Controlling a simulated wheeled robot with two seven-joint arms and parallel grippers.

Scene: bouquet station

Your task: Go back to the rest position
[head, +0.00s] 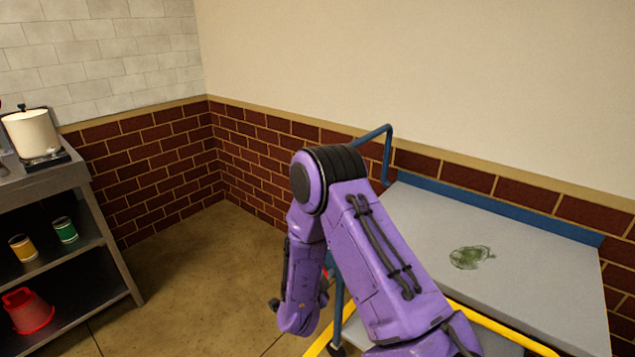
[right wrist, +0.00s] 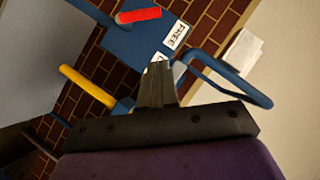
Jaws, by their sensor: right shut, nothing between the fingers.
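My right arm, purple with black joints, reaches up in the middle of the head view and bends down at its elbow. Its fingers cannot be made out there. In the right wrist view my right gripper (right wrist: 158,85) is shut, with its two grey fingers together and nothing between them. My left gripper is in neither view.
A grey-topped cart (head: 540,275) with blue rails and a yellow bar stands close behind and right of my arm. A green leafy patch (head: 470,257) lies on it. A red handle (right wrist: 138,15) and a blue bar (right wrist: 230,80) show near my fingers. A shelf (head: 85,268) stands left; floor (head: 200,270) between is clear.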

